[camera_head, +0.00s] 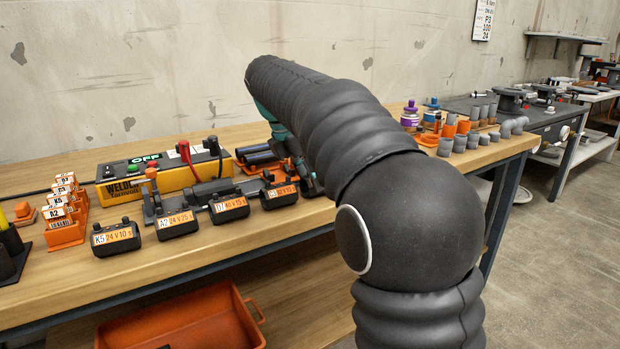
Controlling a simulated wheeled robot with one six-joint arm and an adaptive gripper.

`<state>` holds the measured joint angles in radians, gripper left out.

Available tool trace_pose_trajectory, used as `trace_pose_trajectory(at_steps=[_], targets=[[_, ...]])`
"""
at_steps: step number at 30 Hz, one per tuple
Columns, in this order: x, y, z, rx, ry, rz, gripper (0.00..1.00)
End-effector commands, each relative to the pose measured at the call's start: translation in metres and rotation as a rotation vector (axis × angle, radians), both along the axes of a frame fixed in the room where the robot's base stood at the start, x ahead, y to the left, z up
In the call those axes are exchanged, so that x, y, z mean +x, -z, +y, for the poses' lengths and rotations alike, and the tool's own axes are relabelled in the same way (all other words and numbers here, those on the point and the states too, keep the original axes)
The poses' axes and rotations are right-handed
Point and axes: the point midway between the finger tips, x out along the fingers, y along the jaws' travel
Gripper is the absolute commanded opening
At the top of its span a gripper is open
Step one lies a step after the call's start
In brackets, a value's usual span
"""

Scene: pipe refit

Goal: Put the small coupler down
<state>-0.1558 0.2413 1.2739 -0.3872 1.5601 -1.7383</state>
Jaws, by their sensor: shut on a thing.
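My gripper (301,172) is at the end of my dark sleeved arm, low over the back part of the wooden bench. The arm hides much of it. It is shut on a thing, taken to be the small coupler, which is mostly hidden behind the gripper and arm. I cannot tell whether it touches the bench. Several black couplers with orange labels stand in a row in front: K5 (116,238), A2 (176,223), D7 (229,207) and one more (279,194), close to the left of my gripper.
A yellow welder box (150,183) with leads stands behind the row. Dark pipes lie in an orange holder (247,168) beside my gripper. Orange tag stands (63,232) are at left. Grey and orange fittings (457,138) fill the right end. Bare bench (60,288) shows along the front.

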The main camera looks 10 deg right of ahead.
Motion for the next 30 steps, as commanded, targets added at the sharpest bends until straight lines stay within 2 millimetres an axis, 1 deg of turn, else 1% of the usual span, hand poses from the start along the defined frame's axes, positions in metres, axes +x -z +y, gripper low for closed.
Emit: trace_pose_trajectory(at_steps=[6,7,8,9,10,18,21,23,26,30], targets=[[0.0,0.002,0.0,0.0,0.0,0.001,0.06],[0.0,0.002,0.0,0.0,0.0,0.001,0.52],[0.0,0.002,0.0,0.0,0.0,0.0,0.59],[0.0,0.002,0.0,0.0,0.0,0.0,0.69],[0.0,0.002,0.0,0.0,0.0,0.0,0.72],[0.0,0.001,0.0,0.0,0.0,0.0,0.72],[0.0,-0.002,0.0,0.0,0.0,-0.001,0.72],[0.0,-0.008,0.002,0.001,-0.001,-0.002,0.72],[-0.002,-0.021,0.008,0.001,-0.002,-0.002,0.72],[-0.005,-0.048,0.018,0.0,-0.002,-0.001,0.72]])
